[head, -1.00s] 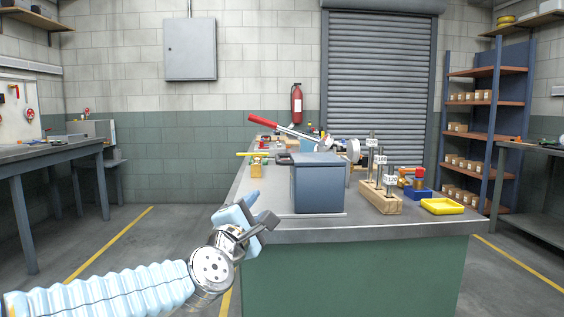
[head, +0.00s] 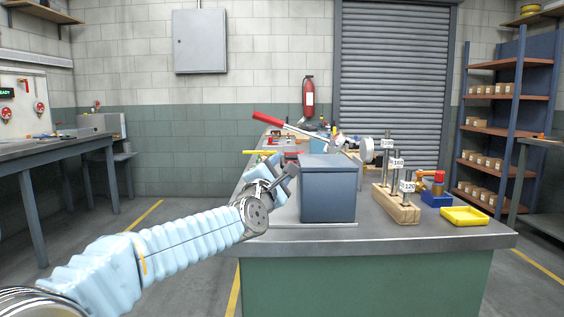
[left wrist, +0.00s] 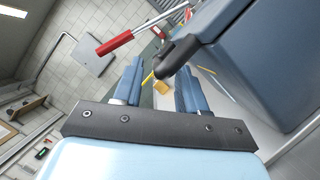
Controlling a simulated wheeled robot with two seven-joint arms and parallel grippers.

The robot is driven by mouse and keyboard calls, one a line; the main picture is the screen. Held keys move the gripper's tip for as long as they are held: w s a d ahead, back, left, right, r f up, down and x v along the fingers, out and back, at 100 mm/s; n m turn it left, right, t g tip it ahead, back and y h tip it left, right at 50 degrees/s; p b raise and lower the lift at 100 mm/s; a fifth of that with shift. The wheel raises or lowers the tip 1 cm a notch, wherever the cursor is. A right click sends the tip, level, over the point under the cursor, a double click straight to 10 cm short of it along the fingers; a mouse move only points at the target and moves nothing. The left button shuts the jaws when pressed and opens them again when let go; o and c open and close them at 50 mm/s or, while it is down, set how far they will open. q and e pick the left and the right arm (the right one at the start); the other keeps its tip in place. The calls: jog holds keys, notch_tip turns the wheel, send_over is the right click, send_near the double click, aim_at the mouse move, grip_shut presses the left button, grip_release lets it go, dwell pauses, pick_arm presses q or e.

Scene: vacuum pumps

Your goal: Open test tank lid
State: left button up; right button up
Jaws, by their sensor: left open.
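The test tank (head: 328,194) is a blue-grey box near the front left of the bench, and its lid (head: 328,161) lies shut on top. The tank also fills the upper right of the left wrist view (left wrist: 262,75). A dark handle (left wrist: 180,56) sticks out from the tank's lid side there, just beyond the fingers. My left gripper (head: 281,178) is beside the tank's left side, open and empty. In the left wrist view its two blue fingers (left wrist: 158,88) stand apart, with the handle ahead of them and not between them. My right gripper is out of view.
The bench (head: 420,235) carries a red-handled lever (head: 285,125) behind the tank. A wooden block with labelled posts (head: 396,207) and a yellow tray (head: 465,216) stand to the right. Open floor lies left of the bench.

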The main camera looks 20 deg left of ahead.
pick_arm(q)
jog(key=shift+x, duration=1.15)
grip_shut()
